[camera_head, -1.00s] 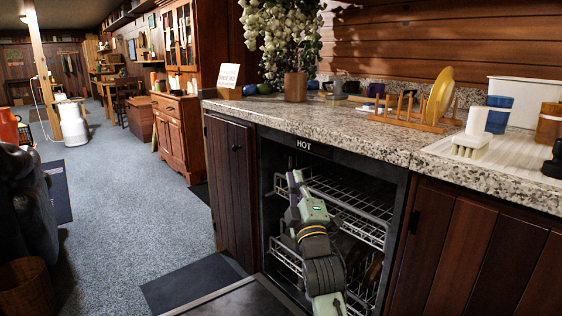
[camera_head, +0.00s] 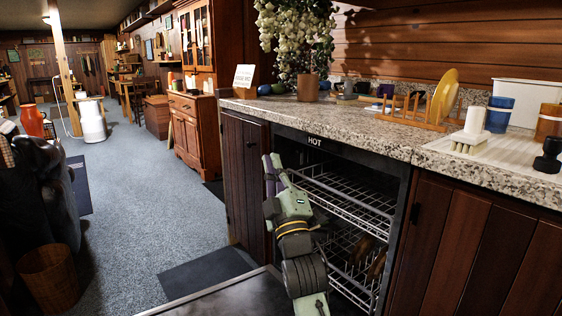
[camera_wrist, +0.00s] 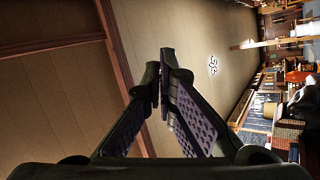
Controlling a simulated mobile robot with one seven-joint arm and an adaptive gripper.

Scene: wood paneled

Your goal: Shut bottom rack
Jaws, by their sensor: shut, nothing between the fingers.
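The dishwasher, labelled HOT, is open under the counter in the head view, with its door (camera_head: 222,297) lowered. The bottom rack (camera_head: 350,284) is a wire rack low in the cavity with brownish dishes in it. My arm covers its left part, so I cannot tell exactly how far in it sits. The top wire rack (camera_head: 348,207) is above it. My gripper (camera_head: 271,165) is at the left side of the opening, pointing up, apart from the bottom rack. In the wrist view, the fingers (camera_wrist: 157,85) meet at the tips with nothing between them.
The granite counter (camera_head: 390,135) above holds a plant (camera_head: 297,45), a wooden dish rack (camera_head: 415,112) with a yellow plate, and a brush (camera_head: 470,132). Wood cabinets flank the opening. A dark mat (camera_head: 203,272) lies on the carpet. Open floor (camera_head: 140,200) extends to the left.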

